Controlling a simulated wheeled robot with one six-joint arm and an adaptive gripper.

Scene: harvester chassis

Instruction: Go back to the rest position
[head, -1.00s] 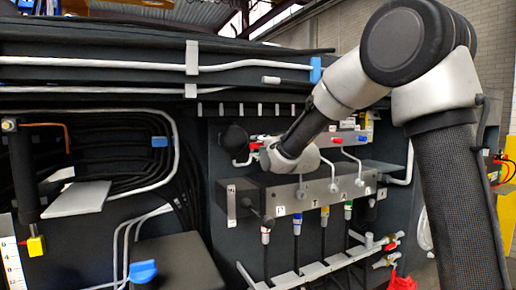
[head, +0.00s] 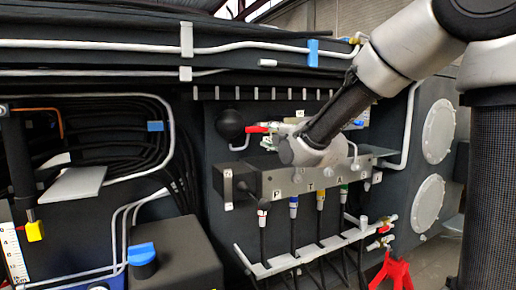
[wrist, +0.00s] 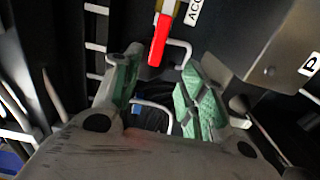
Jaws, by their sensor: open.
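My gripper (wrist: 160,88) is open in the wrist view, with green pads on its two fingers and nothing between them. A red-handled lever (wrist: 160,40) lies just beyond the fingertips, and I see no contact. In the head view the red lever (head: 257,128) shows to the left of my wrist, by a black ball. My arm reaches in from the right, and its wrist hangs in front of the valve block (head: 290,182). My fingers are small and partly hidden there.
Hoses with coloured collars (head: 293,204) run below the valve block to a pale rail (head: 300,262). A red stand (head: 392,272) is at the lower right. Pale pipes (head: 120,44) cross the top. A blue-capped part (head: 142,256) sits lower left. Two round covers (head: 438,132) are at right.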

